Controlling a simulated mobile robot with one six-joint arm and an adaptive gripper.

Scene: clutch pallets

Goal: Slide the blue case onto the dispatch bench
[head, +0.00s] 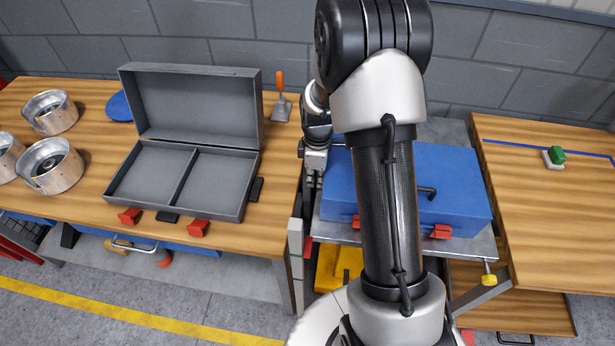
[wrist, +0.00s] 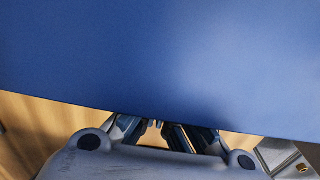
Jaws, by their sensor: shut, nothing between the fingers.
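The blue case (head: 455,190) lies closed on a grey metal platform (head: 345,229) between two wooden benches. It has red latches and a dark handle on its front side. My arm hides its middle. My gripper (head: 314,181) points down at the left end of the case, shut and empty. In the wrist view the blue case (wrist: 170,60) fills the upper part, close to my fingers (wrist: 165,132); I cannot tell whether they touch it. The right bench (head: 550,220) stands beside the platform; no label shows which bench is the dispatch bench.
The left bench (head: 85,165) holds an open grey case (head: 183,185), several metal drums and an orange-handled trowel (head: 281,100). The right bench top is mostly clear, with a blue line (head: 540,150) and a green button (head: 557,156) near its back. A yellow-tipped knob (head: 489,279) sticks out at the platform's right front.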

